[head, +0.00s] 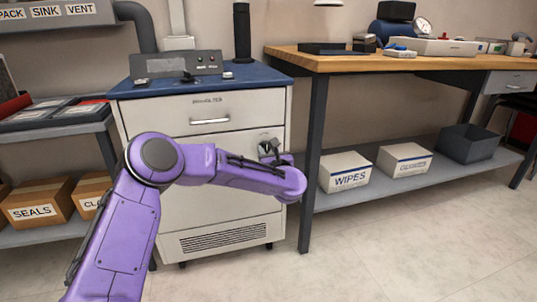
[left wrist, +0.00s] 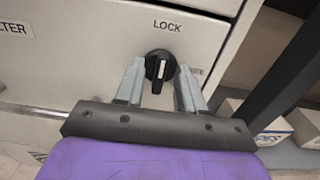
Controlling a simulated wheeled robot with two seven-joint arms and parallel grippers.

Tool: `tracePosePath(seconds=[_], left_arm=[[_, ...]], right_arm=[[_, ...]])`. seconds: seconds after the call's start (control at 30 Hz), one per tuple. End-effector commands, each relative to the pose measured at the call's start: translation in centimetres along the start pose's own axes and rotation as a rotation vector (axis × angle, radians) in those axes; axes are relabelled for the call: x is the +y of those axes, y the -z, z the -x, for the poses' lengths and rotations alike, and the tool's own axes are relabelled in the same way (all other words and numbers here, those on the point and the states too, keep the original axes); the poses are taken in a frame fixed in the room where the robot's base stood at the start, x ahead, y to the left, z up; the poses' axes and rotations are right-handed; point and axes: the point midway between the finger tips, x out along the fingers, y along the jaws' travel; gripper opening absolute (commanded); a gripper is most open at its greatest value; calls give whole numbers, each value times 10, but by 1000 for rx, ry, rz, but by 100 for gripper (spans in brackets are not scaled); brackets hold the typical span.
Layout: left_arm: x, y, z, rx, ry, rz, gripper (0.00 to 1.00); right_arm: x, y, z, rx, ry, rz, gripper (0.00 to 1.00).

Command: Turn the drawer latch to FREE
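The drawer latch is a round black knob (left wrist: 160,65) with a white line on its grip, on the cabinet's front. In the left wrist view the line stands upright, in line with the LOCK label (left wrist: 167,26) above. A small mark (left wrist: 196,71) to the right is partly hidden and unreadable. My left gripper (left wrist: 160,75) is open, one finger on each side of the knob; I cannot tell if either touches it. In the head view my left gripper (head: 268,150) is at the cabinet's right front, and my arm hides part of the area. My right gripper is out of view.
The white cabinet (head: 235,205) has a handled drawer (head: 165,118) above the latch. A table leg (head: 312,165) stands close on the right, with a WIPES box (head: 345,172) on the low shelf. A shelf (head: 50,133) stands left. The floor in front is clear.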

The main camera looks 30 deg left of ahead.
Motion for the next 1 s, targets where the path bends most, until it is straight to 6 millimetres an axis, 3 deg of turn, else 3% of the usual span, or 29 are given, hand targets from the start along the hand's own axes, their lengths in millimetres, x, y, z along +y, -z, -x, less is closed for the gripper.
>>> tracePosePath(seconds=[0.1,0.2,0.23,0.67,1.0], left_arm=[[0,0,0,0,0,0,38],[0,0,0,0,1,-1,6],[0,0,0,0,1,-1,0],[-1,-2,1,0,1,-54,0],[-2,-4,1,-1,3,-301,0]], right_arm=[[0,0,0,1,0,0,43],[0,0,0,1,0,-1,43],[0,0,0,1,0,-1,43],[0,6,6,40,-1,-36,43],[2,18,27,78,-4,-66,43]])
